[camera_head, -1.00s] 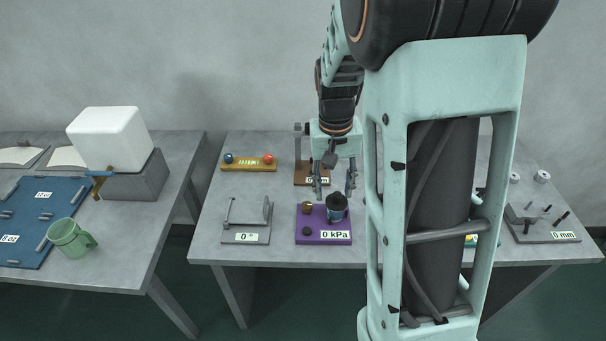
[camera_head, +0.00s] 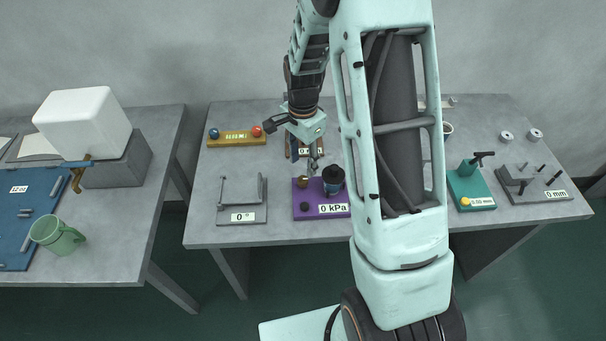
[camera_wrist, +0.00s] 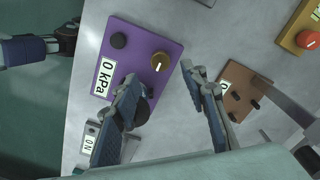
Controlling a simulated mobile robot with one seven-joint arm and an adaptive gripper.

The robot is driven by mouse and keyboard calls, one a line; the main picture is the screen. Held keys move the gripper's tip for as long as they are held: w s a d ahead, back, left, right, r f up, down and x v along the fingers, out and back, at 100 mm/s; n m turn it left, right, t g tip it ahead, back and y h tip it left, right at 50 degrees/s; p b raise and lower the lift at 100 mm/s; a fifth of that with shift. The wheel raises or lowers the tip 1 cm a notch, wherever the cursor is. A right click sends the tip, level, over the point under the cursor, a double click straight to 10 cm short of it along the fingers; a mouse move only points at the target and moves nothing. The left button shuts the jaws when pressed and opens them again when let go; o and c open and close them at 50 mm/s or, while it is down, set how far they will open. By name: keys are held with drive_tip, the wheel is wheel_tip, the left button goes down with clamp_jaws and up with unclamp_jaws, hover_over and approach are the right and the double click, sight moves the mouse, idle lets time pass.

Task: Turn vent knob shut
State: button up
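The purple panel (camera_head: 337,211), labelled "0 kPa", stands near the front of the middle table. It carries a round brass knob (camera_wrist: 160,61) with a white pointer line, a small black knob (camera_wrist: 119,41) and a dark cylinder (camera_head: 333,175). No label shows which knob is the vent. My gripper (camera_wrist: 165,85) is open and empty. Its fingers are apart, with the brass knob beyond the gap between them in the wrist view. The left finger partly hides the dark cylinder there. In the head view my gripper (camera_head: 309,160) is just behind and above the panel.
A brown device (camera_wrist: 242,96) stands behind the panel. A grey "0°" fixture (camera_head: 242,201) is left of it and a teal device (camera_head: 470,188) is right. Bare table separates these.

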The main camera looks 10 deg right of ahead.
sight(303, 179)
wheel_tip(303, 179, down, 7)
drive_tip(key=shift+r+p, duration=0.1)
drive_tip(key=shift+p, duration=0.25)
clamp_jaws()
drive_tip(key=shift+n+b, duration=0.4)
drive_tip(key=n+b, duration=0.2)
drive_tip(key=shift+n, duration=0.4)
drive_tip(key=n+b, duration=0.2)
drive_tip(key=n, duration=0.3)
drive_tip(key=n+b, duration=0.1)
drive_tip(key=n, duration=0.8)
drive_tip(key=shift+b, duration=0.4)
drive_tip(key=shift+n, duration=0.3)
